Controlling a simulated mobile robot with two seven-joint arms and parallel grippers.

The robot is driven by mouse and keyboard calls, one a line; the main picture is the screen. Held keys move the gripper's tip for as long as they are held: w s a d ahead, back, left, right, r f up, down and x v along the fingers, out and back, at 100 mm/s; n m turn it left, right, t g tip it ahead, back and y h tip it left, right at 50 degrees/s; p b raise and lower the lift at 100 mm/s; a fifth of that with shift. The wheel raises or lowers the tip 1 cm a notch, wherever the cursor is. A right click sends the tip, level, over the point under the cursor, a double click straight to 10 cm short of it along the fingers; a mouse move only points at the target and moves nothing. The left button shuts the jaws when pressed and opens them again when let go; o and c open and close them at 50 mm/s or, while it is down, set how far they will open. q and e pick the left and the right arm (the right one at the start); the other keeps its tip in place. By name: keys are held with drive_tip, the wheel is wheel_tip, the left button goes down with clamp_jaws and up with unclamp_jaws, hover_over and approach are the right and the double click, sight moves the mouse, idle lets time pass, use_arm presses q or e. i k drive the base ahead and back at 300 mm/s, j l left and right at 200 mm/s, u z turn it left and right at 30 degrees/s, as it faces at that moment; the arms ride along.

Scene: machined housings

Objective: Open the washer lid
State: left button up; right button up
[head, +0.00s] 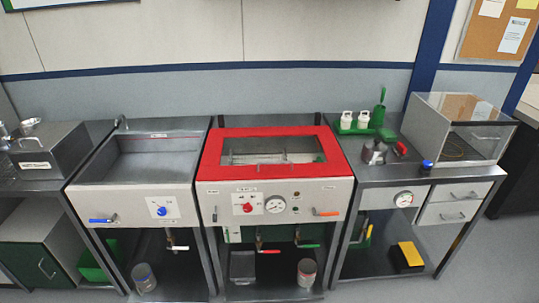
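The washer (330,190) stands in the middle of the head view, a pale steel cabinet with a red knob, a round gauge and an orange-handled lever on its front. Its lid (263,178) looks like a red frame around a dark window, and it lies flat on top, apparently shut. Through the window a wire basket and a small green item show faintly. A thin handle-like bar seems to be at the window's front edge. Neither of my grippers is in view.
An open steel sink (150,158) adjoins on the left, with a metal box (48,150) beyond it. On the right bench are white bottles in a green rack (357,128), metal parts (374,152) and a clear-walled box (455,132). Floor shows in front.

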sight(210, 170)
drive_tip(key=i+j, duration=0.8)
drive_tip(key=j, duration=0.15)
drive_tip(key=i+l+z, duration=0.05)
